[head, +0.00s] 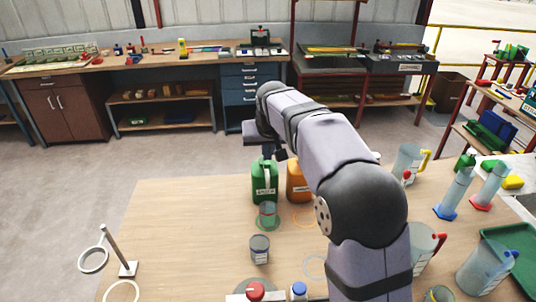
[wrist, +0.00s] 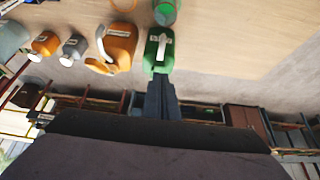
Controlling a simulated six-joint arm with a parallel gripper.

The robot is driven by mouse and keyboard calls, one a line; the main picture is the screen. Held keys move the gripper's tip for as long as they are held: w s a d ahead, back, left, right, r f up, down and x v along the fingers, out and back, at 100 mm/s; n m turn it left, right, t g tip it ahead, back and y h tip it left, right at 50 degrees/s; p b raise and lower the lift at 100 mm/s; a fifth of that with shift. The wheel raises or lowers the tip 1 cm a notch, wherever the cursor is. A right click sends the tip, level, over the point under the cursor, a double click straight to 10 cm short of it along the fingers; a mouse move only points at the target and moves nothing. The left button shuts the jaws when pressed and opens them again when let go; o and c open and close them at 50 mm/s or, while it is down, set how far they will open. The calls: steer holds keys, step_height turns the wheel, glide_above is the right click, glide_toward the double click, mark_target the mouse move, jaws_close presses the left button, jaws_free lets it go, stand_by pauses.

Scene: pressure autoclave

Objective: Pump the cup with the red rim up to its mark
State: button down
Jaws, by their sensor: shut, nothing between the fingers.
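A green jug (head: 264,181) with a pale label stands upright near the table's far edge. It also shows in the wrist view (wrist: 158,54), with a white part on its top. My gripper (head: 268,154) is shut and empty, pointing down over the green jug's top; I cannot tell whether it touches. The fingers also show in the wrist view (wrist: 159,82). A clear cup (head: 267,211) with green in it stands in front of the jug on a green ring. Another small greyish cup (head: 260,249) stands nearer. I cannot make out which cup has a red rim.
An orange jug (head: 297,182) stands right of the green jug, partly behind my arm. Clear pitchers (head: 408,163) and cylinders (head: 458,192) stand at the right, near a green tray (head: 512,246). A ring stand (head: 117,252) is at the left. The table's left middle is clear.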

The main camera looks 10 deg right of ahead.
step_height(320, 180, up, 8)
steer(key=a+p, duration=0.1)
steer(key=p, duration=0.4)
steer(key=s+a+f+m+y+p, duration=0.2)
steer(key=s+a+y+p, duration=0.2)
steer(key=s+a+p, duration=0.3)
steer(key=w+d+n+t+h+b, duration=0.1)
steer(key=w+d+t+h, duration=0.3)
steer(key=d, duration=0.4)
steer(key=shift+d+f+n+t, duration=0.25)
steer(key=shift+f+n+t, duration=0.05)
steer(key=shift+n+t, duration=0.2)
steer(key=shift+f, duration=0.1)
